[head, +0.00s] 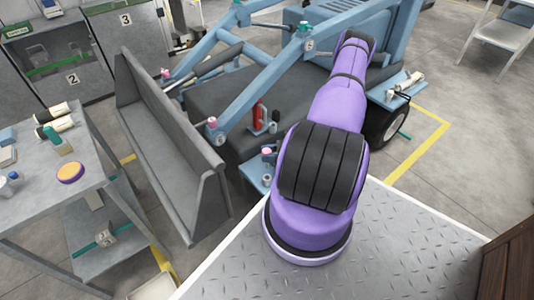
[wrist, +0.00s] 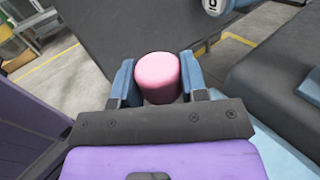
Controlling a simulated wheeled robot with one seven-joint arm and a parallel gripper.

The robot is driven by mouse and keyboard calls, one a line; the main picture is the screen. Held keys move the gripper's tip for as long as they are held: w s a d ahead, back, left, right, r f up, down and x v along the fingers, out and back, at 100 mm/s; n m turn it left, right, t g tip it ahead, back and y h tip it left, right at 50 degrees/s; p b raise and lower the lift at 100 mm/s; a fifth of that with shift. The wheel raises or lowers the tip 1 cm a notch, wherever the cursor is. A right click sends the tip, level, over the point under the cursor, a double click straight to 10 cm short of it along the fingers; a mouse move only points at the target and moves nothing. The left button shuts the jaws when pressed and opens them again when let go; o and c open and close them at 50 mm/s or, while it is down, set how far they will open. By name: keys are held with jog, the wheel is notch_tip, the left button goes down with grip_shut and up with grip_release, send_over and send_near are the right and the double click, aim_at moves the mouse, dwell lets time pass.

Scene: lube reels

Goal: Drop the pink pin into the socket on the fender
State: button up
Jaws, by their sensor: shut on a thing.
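The pink pin (wrist: 158,76) shows as a smooth, rounded pink cylinder in the wrist view. My gripper (wrist: 158,84) is shut on it, with one blue-grey finger on each side. The pin's lower part is hidden by the gripper body. In the head view my purple arm covers the place of the gripper, and I cannot make out the held pin there. Light blue fender-like plates show on the machine, one left of my arm (head: 254,175) and one to its right (head: 394,92). I cannot tell where the fender socket is.
A grey loader bucket (head: 165,150) and blue lift arms (head: 262,88) with pink-capped joints stand close to my arm. A red bottle (head: 258,115) is on the machine. A workbench (head: 92,180) with small items is at the left.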

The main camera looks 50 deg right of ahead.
jog(key=shift+f, duration=5.25)
jog(key=o, duration=1)
